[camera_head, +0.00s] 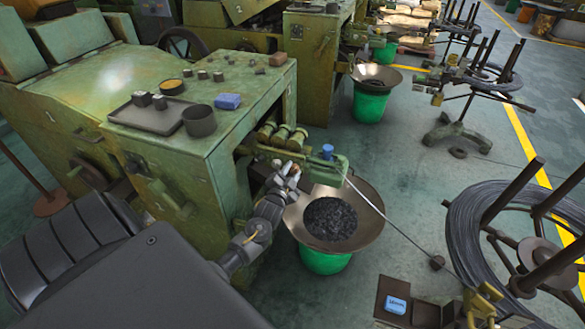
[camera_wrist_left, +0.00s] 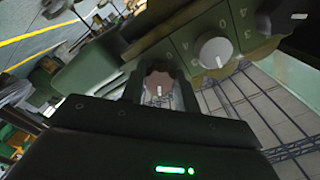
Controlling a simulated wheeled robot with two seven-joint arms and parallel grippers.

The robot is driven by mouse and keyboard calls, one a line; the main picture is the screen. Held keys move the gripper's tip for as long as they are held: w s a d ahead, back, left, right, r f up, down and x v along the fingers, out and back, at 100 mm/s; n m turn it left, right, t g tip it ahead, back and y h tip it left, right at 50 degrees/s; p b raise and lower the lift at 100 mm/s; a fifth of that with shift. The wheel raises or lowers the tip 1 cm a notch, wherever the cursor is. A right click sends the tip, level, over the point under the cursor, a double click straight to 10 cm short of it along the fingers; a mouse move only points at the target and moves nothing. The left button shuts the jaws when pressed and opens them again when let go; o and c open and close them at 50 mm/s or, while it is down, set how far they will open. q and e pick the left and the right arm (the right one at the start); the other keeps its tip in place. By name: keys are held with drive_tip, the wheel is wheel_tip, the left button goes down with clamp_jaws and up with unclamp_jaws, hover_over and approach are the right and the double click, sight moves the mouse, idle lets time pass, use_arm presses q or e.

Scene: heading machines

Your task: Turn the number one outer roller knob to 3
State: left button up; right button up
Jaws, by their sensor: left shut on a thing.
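My left gripper (camera_head: 288,176) reaches in from the left, at the front side of the green machine (camera_head: 222,165), beside the wire-feed rollers (camera_head: 282,136). In the left wrist view, a fluted reddish-brown knob (camera_wrist_left: 159,84) sits between the fingertips, and the gripper is shut on it. My right gripper is not in view.
A wide metal pan (camera_head: 360,236) of dark pieces on a green bucket (camera_head: 325,260) stands just right of my left gripper. A wire (camera_head: 385,218) runs from the machine toward a wire coil (camera_head: 465,235).

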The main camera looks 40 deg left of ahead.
use_arm(q)
drive_tip(key=m+p, duration=0.1)
drive_tip(key=m, duration=0.2)
drive_tip(key=shift+r, duration=0.1)
drive_tip(key=shift+m+p, duration=0.55)
drive_tip(key=shift+m, duration=0.65)
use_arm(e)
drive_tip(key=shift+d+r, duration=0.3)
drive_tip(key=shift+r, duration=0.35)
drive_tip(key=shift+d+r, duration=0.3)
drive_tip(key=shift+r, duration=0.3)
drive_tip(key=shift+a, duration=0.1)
use_arm(q)
drive_tip(key=o, duration=1)
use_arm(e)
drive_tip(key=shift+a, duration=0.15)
use_arm(q)
drive_tip(key=v, duration=1.1)
drive_tip(key=shift+b, duration=0.4)
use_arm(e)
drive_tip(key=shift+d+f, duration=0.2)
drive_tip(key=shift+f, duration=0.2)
use_arm(q)
drive_tip(key=shift+w, duration=0.1)
